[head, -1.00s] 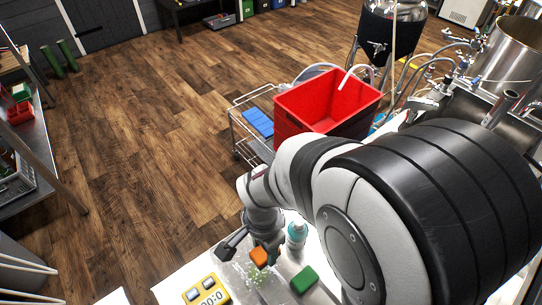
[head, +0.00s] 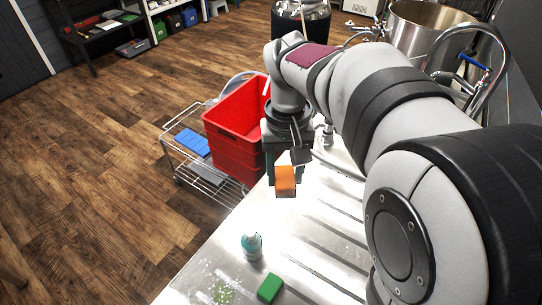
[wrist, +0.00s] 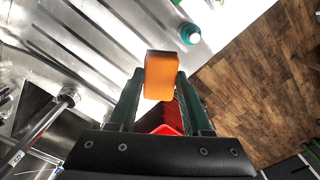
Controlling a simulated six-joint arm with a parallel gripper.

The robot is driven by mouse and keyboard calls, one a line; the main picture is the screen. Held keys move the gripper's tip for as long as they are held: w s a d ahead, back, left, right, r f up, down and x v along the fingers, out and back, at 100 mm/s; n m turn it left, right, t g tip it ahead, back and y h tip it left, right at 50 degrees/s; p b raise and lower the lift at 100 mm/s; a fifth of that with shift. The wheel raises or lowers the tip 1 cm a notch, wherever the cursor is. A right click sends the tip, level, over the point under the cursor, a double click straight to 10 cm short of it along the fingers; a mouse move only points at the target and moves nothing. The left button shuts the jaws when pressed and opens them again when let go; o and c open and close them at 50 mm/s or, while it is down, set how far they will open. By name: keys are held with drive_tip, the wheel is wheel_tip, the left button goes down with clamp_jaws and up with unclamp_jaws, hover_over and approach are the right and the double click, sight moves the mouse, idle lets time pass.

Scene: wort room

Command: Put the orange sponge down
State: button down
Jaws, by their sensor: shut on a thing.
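The orange sponge (head: 285,182) is held in my gripper (head: 283,168) above the steel worktop. In the wrist view the sponge (wrist: 161,76) sits between the two dark green fingers of my gripper (wrist: 160,100), which are shut on it. The steel counter (head: 322,236) with its drainer grooves lies below. I cannot tell the exact height of the sponge over it.
A green sponge (head: 270,287) and a teal-labelled bottle (head: 251,246) stand on the counter at the near end. A tap (head: 327,132) rises behind.

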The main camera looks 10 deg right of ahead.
drive_tip(key=s+d+f+m, duration=0.7)
drive_tip(key=s+d+f, duration=0.3)
drive_tip(key=s+f, duration=0.25)
drive_tip(key=shift+m, duration=0.3)
drive_tip(key=w+a+f, duration=0.2)
drive_tip(key=a, duration=0.1)
drive_tip(key=w+a+f, duration=0.2)
drive_tip(key=a+f, duration=0.1)
drive_tip(key=w+a+f, duration=0.2)
drive_tip(key=a, duration=0.1)
drive_tip(key=shift+w+a+f, duration=0.1)
drive_tip(key=shift+w+f, duration=0.1)
drive_tip(key=shift+f, duration=2.05)
drive_tip(key=shift+c, duration=1.7)
unclamp_jaws()
drive_tip(key=shift+f, duration=0.1)
